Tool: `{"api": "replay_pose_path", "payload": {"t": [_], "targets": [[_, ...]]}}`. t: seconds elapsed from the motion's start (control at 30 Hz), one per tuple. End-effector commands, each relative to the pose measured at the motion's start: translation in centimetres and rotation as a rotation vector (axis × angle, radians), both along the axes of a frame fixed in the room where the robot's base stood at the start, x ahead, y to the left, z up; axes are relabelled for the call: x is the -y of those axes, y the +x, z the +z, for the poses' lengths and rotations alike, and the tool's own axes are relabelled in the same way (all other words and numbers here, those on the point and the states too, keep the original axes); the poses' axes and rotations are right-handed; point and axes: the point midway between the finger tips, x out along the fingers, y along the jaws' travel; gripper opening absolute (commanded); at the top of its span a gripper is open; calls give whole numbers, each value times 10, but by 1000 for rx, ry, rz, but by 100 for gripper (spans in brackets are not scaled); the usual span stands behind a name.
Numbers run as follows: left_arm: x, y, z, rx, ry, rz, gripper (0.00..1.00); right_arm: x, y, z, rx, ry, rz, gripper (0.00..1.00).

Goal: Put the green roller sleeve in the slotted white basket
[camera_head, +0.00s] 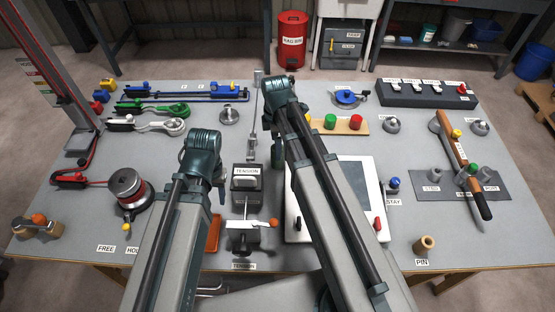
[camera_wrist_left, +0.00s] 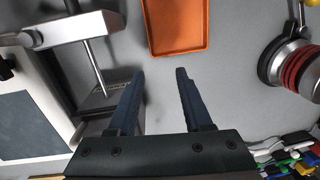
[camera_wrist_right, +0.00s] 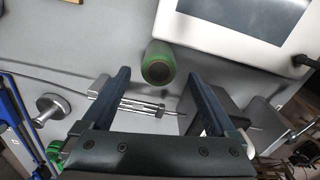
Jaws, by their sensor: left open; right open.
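The green roller sleeve (camera_wrist_right: 158,68) shows in the right wrist view as a short green cylinder with a dark end facing the camera. It lies between and just beyond the fingertips of my right gripper (camera_wrist_right: 160,78), which is open and holds nothing. My left gripper (camera_wrist_left: 160,72) is open and empty above bare table in the left wrist view, close to an orange tray (camera_wrist_left: 178,28). In the head view my left gripper (camera_head: 221,190) is left of the tension device. I see no slotted white basket.
A white-framed panel (camera_wrist_right: 230,15) is beside the sleeve. A metal turnbuckle (camera_wrist_right: 130,103) lies near the right fingers. The metal tension device (camera_head: 243,234) stands between my arms. A red-banded winch (camera_head: 126,184) stands left. A wooden board with coloured knobs (camera_head: 345,125) lies behind.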

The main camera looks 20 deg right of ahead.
Motion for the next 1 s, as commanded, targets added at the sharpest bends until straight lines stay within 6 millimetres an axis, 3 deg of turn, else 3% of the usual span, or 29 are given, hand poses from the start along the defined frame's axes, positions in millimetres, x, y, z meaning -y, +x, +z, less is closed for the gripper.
{"api": "replay_pose_path", "payload": {"t": [0.03,0.2,0.53,1.0], "targets": [[0,0,-13,0,0,0,50,2,1,-13,0,0,-1,93],[0,0,-33,0,0,0,50,3,1,-33,0,0,0,93],[0,0,-34,0,0,0,50,3,1,-34,0,0,0,93],[0,0,-34,0,0,0,50,3,1,-34,0,0,0,8]]}}
